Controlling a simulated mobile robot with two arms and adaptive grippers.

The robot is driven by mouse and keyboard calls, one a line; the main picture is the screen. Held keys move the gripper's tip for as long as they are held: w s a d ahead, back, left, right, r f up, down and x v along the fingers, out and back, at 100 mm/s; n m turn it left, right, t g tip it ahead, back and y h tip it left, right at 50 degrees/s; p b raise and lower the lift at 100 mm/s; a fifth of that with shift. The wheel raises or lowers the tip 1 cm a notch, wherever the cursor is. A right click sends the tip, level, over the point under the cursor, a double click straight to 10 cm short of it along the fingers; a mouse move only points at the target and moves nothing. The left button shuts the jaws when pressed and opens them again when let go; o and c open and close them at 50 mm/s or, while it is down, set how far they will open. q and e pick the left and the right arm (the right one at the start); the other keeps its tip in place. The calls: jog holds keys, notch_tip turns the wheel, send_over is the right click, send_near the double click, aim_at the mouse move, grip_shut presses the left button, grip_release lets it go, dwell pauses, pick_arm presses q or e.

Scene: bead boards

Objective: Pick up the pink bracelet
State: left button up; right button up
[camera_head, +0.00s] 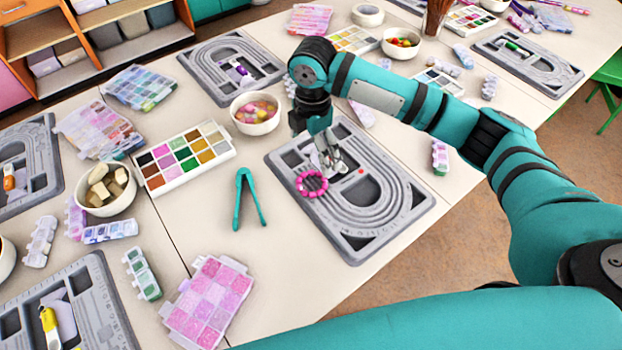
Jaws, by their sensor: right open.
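The pink bracelet (300,184) is a small ring of round pink beads. It lies on the left part of the grey bead board (352,253) in the middle of the table. My right gripper (330,170) points down over the board, close beside the bracelet on its upper right. Its fingers are open, and no bead is seen between them. Whether a fingertip touches the bracelet is too small to tell. The teal arm in the lower part of the picture shows no gripper, and my left gripper is not in view.
Teal tweezers (240,200) lie left of the board. A bowl of colourful beads (255,127) stands behind it, and a paint-like bead palette (183,158) lies farther left. A pink bead box (208,303) is at the front.

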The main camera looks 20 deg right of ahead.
notch_tip(320, 180, down, 4)
send_over(312, 185)
notch_tip(312, 185, down, 4)
jog(key=shift+s+f+p, duration=0.1)
jog(key=shift+p, duration=0.25)
notch_tip(312, 185, down, 4)
jog(key=shift+r, duration=0.25)
jog(key=shift+f, duration=0.2)
jog(key=c, duration=1)
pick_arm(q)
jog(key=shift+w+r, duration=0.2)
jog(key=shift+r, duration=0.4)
pick_arm(e)
jog(key=shift+c, duration=0.8)
